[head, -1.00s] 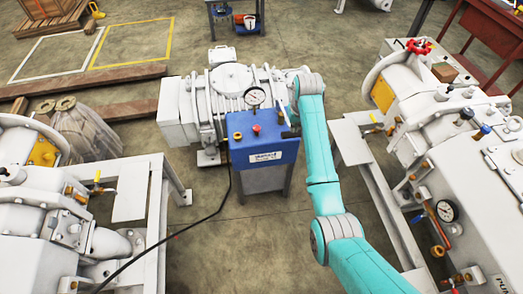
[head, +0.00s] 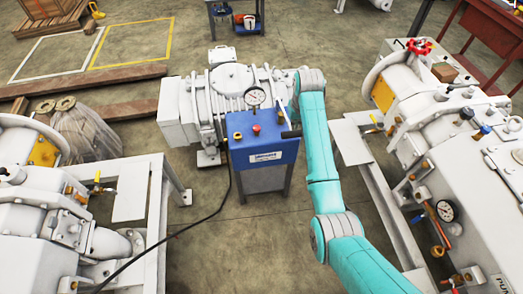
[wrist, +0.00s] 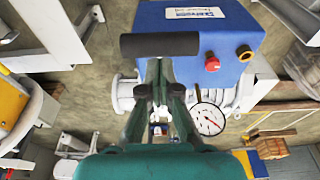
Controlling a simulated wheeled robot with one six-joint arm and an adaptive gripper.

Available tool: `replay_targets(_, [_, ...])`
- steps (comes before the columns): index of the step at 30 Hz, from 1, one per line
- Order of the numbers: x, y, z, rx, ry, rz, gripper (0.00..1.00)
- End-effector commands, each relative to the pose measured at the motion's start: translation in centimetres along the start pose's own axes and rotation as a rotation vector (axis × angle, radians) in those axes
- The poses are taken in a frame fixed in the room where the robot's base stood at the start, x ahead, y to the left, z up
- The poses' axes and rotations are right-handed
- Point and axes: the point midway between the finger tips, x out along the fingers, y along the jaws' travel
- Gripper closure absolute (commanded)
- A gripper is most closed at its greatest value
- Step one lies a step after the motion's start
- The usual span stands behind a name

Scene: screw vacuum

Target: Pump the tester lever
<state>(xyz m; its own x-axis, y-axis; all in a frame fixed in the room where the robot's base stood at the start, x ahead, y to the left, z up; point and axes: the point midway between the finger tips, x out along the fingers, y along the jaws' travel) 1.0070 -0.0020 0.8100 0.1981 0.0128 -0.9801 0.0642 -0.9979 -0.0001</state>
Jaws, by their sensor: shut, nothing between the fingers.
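The blue tester (head: 285,152) stands on a frame in the middle of the head view, its dial gauge (head: 255,96) upright on top. It also shows in the wrist view (wrist: 238,22), with a red knob (wrist: 212,62). The lever's black crossbar handle (wrist: 160,45) lies across the top of my fingers in the wrist view; it shows as a small dark bar in the head view (head: 290,134). My gripper (wrist: 162,64) is shut and empty, its tips at or just beside the handle; whether they touch is unclear. My arm hides the lever's far side in the head view.
A white pump (head: 190,110) stands behind the tester. White machines on frames (head: 440,150) flank both sides. A black cable (head: 190,228) runs from the tester across the floor. Bare floor (head: 255,250) lies in front of the tester.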

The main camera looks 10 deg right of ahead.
Motion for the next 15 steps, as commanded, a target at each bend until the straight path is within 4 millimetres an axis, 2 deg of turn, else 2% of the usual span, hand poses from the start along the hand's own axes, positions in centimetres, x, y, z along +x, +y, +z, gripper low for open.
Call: replay_targets(15, [2.0,0.0,0.4,0.0,-0.001,0.0,1.0])
